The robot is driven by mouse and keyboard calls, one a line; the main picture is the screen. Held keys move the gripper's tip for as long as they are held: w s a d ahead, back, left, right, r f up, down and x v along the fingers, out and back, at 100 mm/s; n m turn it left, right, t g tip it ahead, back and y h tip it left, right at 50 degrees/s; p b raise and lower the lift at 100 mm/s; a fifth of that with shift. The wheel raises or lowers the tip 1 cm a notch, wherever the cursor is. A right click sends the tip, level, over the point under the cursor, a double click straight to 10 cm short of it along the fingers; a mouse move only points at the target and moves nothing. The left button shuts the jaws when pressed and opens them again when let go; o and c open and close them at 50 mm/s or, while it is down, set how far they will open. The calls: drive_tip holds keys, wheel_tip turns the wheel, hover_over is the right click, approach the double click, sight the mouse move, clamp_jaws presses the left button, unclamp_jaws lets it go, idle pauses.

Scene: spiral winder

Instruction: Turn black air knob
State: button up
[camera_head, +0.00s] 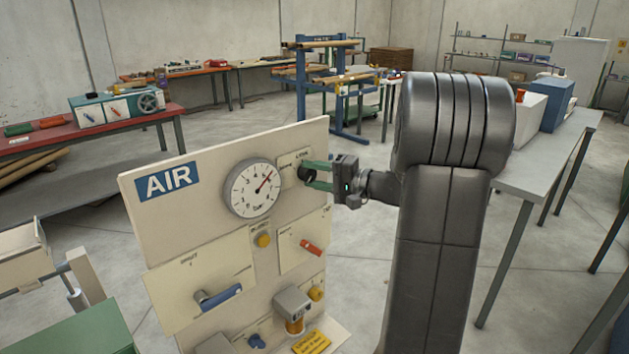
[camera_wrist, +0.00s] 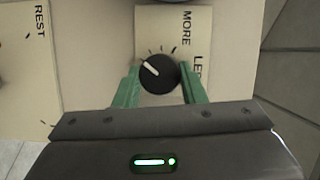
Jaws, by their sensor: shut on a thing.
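The black air knob (camera_wrist: 158,73) is round with a white pointer line and sits on a cream plate marked MORE and, partly hidden, LE. In the wrist view its line points to the upper left. My gripper (camera_wrist: 157,88) has green fingers on both sides of the knob, shut on it. In the head view the knob (camera_head: 306,172) is at the upper right of the AIR panel (camera_head: 150,215), between the fingertips of my gripper (camera_head: 309,174). The fingers hide part of the knob's sides.
A round pressure gauge (camera_head: 252,188) is just left of the knob, its red needle pointing to the upper right. Below are a red lever (camera_head: 311,247), a yellow button (camera_head: 263,240) and a blue handle (camera_head: 220,296). A grey table (camera_head: 545,150) stands to the right of my arm.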

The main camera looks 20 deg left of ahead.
drive_tip(key=shift+f+m, duration=0.1)
drive_tip(key=shift+m, duration=0.4)
drive_tip(key=o, duration=1)
drive_tip(key=shift+d, duration=0.1)
drive_tip(key=d+b, duration=0.2)
drive_tip(key=d, duration=1.1)
drive_tip(key=shift+d, duration=0.35)
drive_tip(key=a+p, duration=0.1)
drive_tip(key=a, duration=1.3)
drive_tip(key=shift+p, duration=0.35)
